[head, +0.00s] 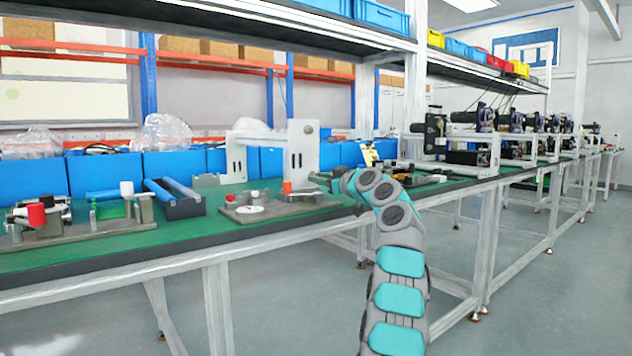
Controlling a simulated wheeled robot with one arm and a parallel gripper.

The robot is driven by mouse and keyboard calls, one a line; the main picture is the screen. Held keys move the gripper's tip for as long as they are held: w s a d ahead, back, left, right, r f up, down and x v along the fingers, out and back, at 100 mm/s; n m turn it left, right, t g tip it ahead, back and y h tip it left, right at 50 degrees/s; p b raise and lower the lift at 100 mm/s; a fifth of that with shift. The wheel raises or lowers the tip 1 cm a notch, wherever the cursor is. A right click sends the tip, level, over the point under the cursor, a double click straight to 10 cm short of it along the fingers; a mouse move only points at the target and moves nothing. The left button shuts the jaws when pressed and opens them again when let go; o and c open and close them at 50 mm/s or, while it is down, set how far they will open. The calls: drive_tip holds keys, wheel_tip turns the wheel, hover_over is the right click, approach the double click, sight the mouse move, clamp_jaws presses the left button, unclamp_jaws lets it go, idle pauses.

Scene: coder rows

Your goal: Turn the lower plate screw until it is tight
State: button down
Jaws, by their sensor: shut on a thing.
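A fixture with a grey base (317,205) stands on the green bench top, with an upright white plate (301,150) at its back right. My arm comes up from the bottom right and bends left over the bench edge. My gripper (318,177) is at the low right side of the white plate, shut on the lower plate screw. The screw is too small and too covered by the gripper to make out, so its seating cannot be told. A small orange part (287,187) is at the foot of the plate, just left of my gripper.
Left on the bench are a fixture with a red cap (37,214), a white-capped fixture (127,190) and a tray with blue bars (181,199). Blue bins (105,173) line the back. A shelf runs overhead. Several camera-like units (487,120) stand right. The floor is clear.

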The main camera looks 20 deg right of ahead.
drive_tip(key=m, duration=0.3)
drive_tip(key=shift+a+r+m+p, duration=0.1)
drive_tip(key=shift+m+p, duration=0.3)
drive_tip(key=shift+r+m+p, duration=0.15)
drive_tip(key=shift+m+p, duration=0.15)
drive_tip(key=shift+m, duration=0.2)
drive_tip(key=shift+m+p, duration=0.65)
drive_tip(key=shift+m, duration=0.45)
drive_tip(key=shift+f+m, duration=0.25)
drive_tip(key=shift+m, duration=0.15)
drive_tip(key=c, duration=0.8)
unclamp_jaws()
drive_tip(key=shift+c, duration=0.2)
drive_tip(key=shift+f, duration=0.1)
